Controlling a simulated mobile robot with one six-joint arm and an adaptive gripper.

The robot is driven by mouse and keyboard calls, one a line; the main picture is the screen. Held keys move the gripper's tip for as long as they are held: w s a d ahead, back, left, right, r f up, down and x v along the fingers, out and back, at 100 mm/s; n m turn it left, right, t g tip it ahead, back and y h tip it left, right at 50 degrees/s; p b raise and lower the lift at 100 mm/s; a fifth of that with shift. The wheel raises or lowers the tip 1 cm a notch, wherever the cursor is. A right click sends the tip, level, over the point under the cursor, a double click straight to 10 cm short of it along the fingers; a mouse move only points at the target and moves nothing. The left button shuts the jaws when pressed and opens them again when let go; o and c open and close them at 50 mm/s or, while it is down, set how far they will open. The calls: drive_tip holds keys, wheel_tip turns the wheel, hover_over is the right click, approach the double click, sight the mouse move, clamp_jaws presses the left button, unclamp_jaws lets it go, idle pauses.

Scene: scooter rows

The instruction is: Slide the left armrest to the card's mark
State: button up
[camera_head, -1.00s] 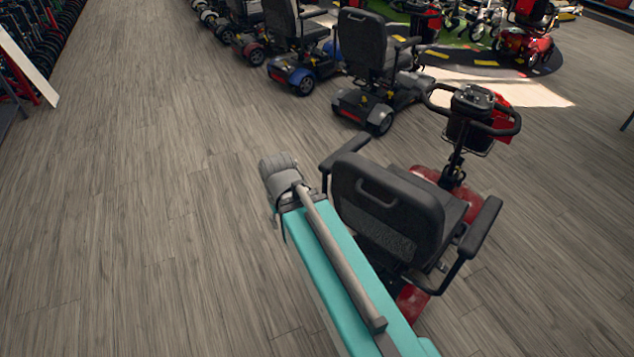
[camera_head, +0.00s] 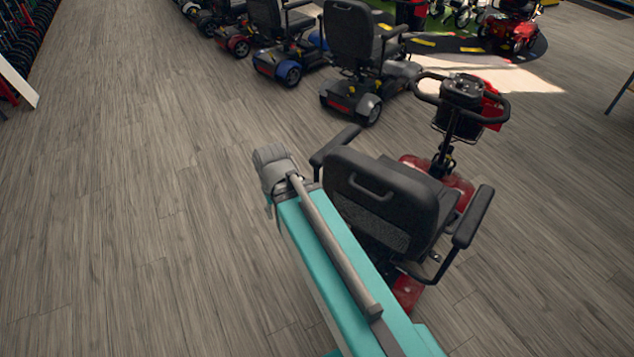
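A red mobility scooter (camera_head: 408,290) stands just in front of me, seen from behind, with a black seat (camera_head: 378,195). Its left armrest (camera_head: 334,145) is a black pad at the seat's left side, partly hidden by the seat back. The right armrest (camera_head: 473,216) stands out at the other side. My teal arm reaches up along the left of the seat, and its grey end is close to the left armrest, with a gap showing between them. My gripper's fingers do not show. I see no card or mark.
The scooter's handlebar (camera_head: 460,92) is beyond the seat. A row of scooters, including a dark one (camera_head: 362,60) and a blue one (camera_head: 287,70), stands at the back. The wooden floor (camera_head: 120,200) at left is clear. A white panel (camera_head: 18,82) is at far left.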

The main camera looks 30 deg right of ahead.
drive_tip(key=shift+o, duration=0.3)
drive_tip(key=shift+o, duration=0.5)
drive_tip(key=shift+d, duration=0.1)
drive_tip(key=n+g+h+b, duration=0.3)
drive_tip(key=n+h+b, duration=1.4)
drive_tip(key=b, duration=2.6)
approach(317, 181)
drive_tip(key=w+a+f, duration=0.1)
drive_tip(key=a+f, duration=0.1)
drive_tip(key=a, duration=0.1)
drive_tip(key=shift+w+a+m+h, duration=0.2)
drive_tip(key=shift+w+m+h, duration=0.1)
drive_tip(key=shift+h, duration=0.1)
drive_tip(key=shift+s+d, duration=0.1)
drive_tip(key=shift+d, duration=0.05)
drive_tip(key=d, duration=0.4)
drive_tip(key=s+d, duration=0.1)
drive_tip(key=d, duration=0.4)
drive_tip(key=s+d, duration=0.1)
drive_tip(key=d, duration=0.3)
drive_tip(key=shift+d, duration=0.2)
